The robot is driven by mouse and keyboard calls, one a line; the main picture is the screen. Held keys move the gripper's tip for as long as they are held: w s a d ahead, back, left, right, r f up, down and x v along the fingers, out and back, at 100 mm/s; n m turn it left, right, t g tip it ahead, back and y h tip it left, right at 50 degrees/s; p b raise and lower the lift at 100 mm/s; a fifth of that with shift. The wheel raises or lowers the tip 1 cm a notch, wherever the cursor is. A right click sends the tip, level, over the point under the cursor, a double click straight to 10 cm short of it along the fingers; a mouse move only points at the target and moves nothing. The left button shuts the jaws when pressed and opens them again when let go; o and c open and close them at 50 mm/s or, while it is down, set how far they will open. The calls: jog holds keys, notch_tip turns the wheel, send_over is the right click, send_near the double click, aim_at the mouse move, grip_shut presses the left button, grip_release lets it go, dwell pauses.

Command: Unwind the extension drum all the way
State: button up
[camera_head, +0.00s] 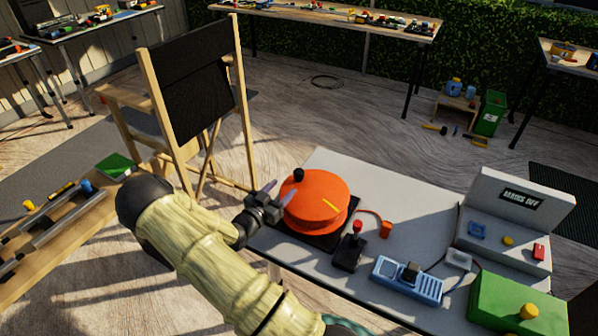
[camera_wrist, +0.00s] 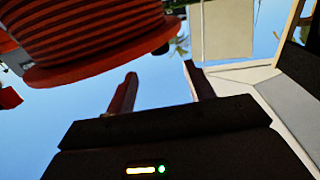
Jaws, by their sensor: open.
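The extension drum (camera_head: 316,200) is an orange reel on a black base at the left end of the grey cart top (camera_head: 400,215). A black knob (camera_head: 298,175) stands near the left of its top rim, and a yellow stripe marks its upper face. In the wrist view the drum (camera_wrist: 90,35) fills the upper left, with several turns of red-orange cable wound on it. An orange cable end (camera_head: 386,229) lies to the drum's right. My gripper (camera_head: 278,194) is open at the drum's left side. In the wrist view nothing is between its fingers (camera_wrist: 160,72).
Right of the drum are a black box with a red-tipped lever (camera_head: 348,250), a blue socket strip (camera_head: 407,280), a panel reading "MAINS OFF" (camera_head: 520,198) and a green box (camera_head: 512,302). A folding chair (camera_head: 192,95) stands close behind my gripper.

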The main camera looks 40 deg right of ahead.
aim_at(296, 175)
jog(key=x, duration=1)
jog(key=shift+w+d, duration=0.1)
jog(key=shift+d, duration=0.1)
grip_shut()
